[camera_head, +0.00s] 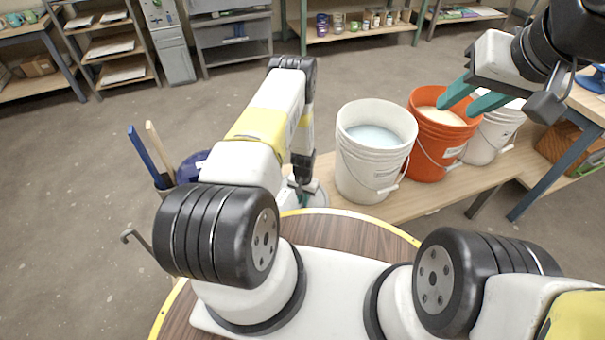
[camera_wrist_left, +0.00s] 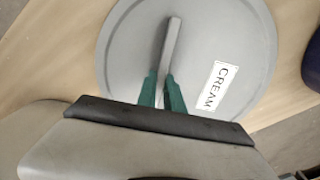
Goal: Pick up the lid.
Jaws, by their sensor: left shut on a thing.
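A round grey lid (camera_wrist_left: 240,45) with a white label reading "CREAM" fills the upper part of the left wrist view. It has a raised bar handle (camera_wrist_left: 173,40) across its middle. My left gripper (camera_wrist_left: 163,88) is shut on that handle with its green fingers. In the head view only the edge of the lid (camera_head: 320,196) shows beside my left arm, low by the bench; the left gripper (camera_head: 302,198) is mostly hidden there. Whether the lid touches the bench is unclear. My right gripper (camera_head: 465,102) has its green fingers apart, above the orange bucket (camera_head: 428,150).
A white bucket (camera_head: 368,165) with pale bluish glaze stands on the wooden bench (camera_head: 410,203), left of the orange bucket. Another white bucket (camera_head: 487,143) stands to the right. A dark blue container (camera_head: 190,166) and tool handles (camera_head: 145,153) are left of my left arm.

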